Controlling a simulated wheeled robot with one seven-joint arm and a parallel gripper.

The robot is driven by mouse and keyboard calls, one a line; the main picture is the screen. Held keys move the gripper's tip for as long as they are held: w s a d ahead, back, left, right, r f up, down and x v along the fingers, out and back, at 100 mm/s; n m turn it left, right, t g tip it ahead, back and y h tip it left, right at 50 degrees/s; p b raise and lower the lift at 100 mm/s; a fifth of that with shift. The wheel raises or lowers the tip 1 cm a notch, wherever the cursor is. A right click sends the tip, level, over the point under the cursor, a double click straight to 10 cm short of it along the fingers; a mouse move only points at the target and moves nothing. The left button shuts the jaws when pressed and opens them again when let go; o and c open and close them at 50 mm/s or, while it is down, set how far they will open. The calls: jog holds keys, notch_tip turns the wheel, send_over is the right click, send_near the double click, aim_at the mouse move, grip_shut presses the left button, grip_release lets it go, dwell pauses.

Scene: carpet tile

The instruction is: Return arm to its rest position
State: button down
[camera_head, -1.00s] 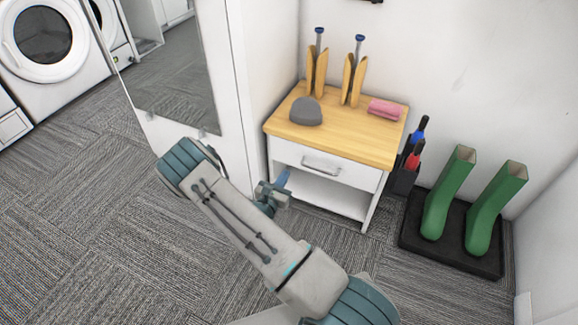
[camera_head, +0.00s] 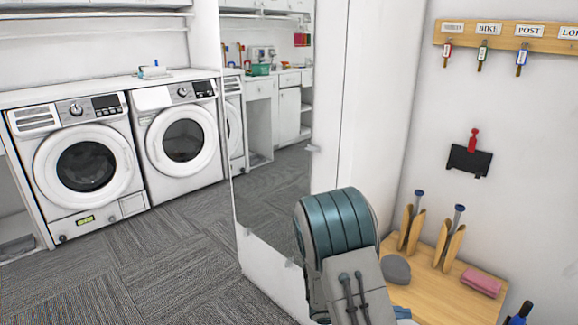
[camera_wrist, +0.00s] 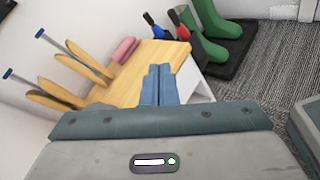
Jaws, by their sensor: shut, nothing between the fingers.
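My arm (camera_head: 340,225) is folded in the lower middle of the head view, in front of the white cabinet and beside the small table. My gripper (camera_wrist: 159,82) shows in the wrist view with its two blue fingers together and nothing between them. It points toward the wooden tabletop (camera_wrist: 128,84) and appears apart from it. In the head view my gripper is mostly hidden behind the arm; only a bit of blue shows near the table's edge.
The tabletop holds a grey cap (camera_head: 396,269), a pink cloth (camera_head: 480,282) and wooden shoe trees (camera_head: 412,228). A key rack (camera_head: 508,37) hangs above. A mirror (camera_head: 265,120) stands left of the arm. Green boots (camera_wrist: 222,30) stand beyond the table. Carpet (camera_head: 150,265) at left is clear.

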jog(key=s+a+r+m+y+p, duration=0.4)
jog(key=s+r+y+p, duration=0.1)
jog(key=r, duration=0.6)
jog(key=s+a+r+m+t+y+p, duration=0.1)
jog(key=s+a+r+m+y+p, duration=0.3)
jog(key=r, duration=0.8)
jog(key=s+a+r+m+y+p, duration=0.4)
jog(key=s+r+p, duration=0.4)
jog(key=r, duration=0.3)
jog(key=shift+s+a+r+m+t+y, duration=0.3)
jog(key=shift+s+a+m+t+y, duration=0.15)
jog(key=shift+m+y, duration=0.3)
jog(key=shift+d, duration=0.1)
